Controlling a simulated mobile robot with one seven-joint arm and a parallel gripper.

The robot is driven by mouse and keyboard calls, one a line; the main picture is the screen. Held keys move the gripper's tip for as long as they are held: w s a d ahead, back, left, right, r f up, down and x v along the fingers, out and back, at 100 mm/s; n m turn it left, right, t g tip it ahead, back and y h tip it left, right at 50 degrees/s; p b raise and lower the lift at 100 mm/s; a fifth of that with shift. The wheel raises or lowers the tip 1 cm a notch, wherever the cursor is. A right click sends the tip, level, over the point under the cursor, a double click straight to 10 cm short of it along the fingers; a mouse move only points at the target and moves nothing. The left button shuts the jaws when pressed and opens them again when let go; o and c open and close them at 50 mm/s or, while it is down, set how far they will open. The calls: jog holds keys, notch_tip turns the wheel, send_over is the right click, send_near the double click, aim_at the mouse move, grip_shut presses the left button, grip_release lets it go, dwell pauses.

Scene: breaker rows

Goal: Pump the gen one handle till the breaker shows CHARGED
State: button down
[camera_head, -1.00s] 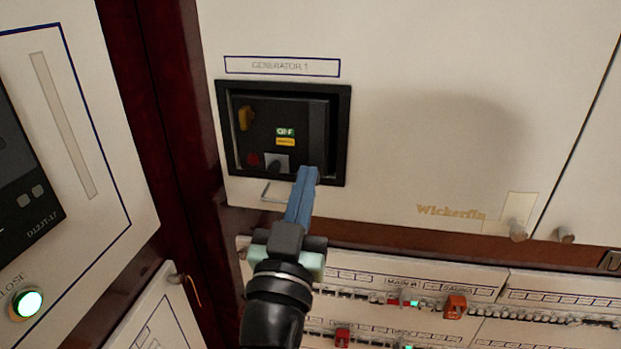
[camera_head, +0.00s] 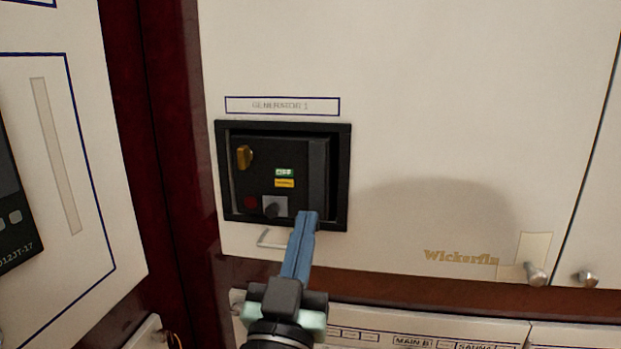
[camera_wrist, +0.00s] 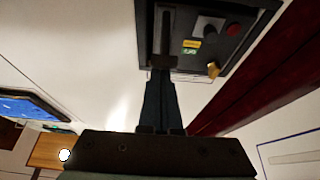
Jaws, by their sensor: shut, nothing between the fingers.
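The Generator 1 breaker (camera_head: 284,150) sits in a black frame on a cream panel. Its face has a yellow knob (camera_head: 244,158), a green flag (camera_head: 284,172), a yellow flag (camera_head: 284,183) whose text I cannot read, and a red button (camera_head: 251,202). A dark vertical strip (camera_head: 318,165) on its right side shows as a slot (camera_wrist: 166,28) with a dark crosspiece (camera_wrist: 165,61), apparently the handle, in the wrist view. My gripper (camera_head: 308,216) is shut and empty, its tips at the breaker's lower right. In the wrist view my fingertips (camera_wrist: 162,72) overlap the crosspiece; contact is unclear.
A bent metal pull (camera_head: 272,239) sticks out just below the breaker frame, left of my fingers. A dark red post (camera_head: 170,150) and an angled cream cabinet (camera_head: 95,150) stand at left. A row panel (camera_head: 430,334) lies below.

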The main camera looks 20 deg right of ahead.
jog(key=shift+f, duration=0.1)
notch_tip(320, 180, up, 4)
jog(key=p, duration=0.3)
jog(key=r+b+v, duration=0.1)
jog(key=b+v, duration=0.1)
jog(key=v, duration=0.7)
jog(key=shift+s+a+b, duration=0.3)
jog(key=shift+s+a, duration=0.05)
jog(key=shift+s, duration=0.2)
dwell(0.4)
jog(key=s+a+r+n+t+y, duration=0.2)
jog(key=a+r+t+y, duration=0.15)
jog(key=r, duration=0.35)
jog(key=s+a+r+n+t+y, duration=0.1)
jog(key=a+r+n+t+y, duration=0.1)
jog(key=a+r+y, duration=0.4)
jog(key=s+a+r+n+t+y, duration=0.2)
jog(key=r+n+t+y, duration=0.1)
jog(key=r, duration=0.5)
notch_tip(320, 180, up, 25)
jog(key=p, duration=2.4)
jog(key=shift+w+f+p, duration=0.2)
jog(key=shift+w+p, duration=0.05)
jog(key=shift+p, duration=0.05)
jog(key=shift+d, duration=0.15)
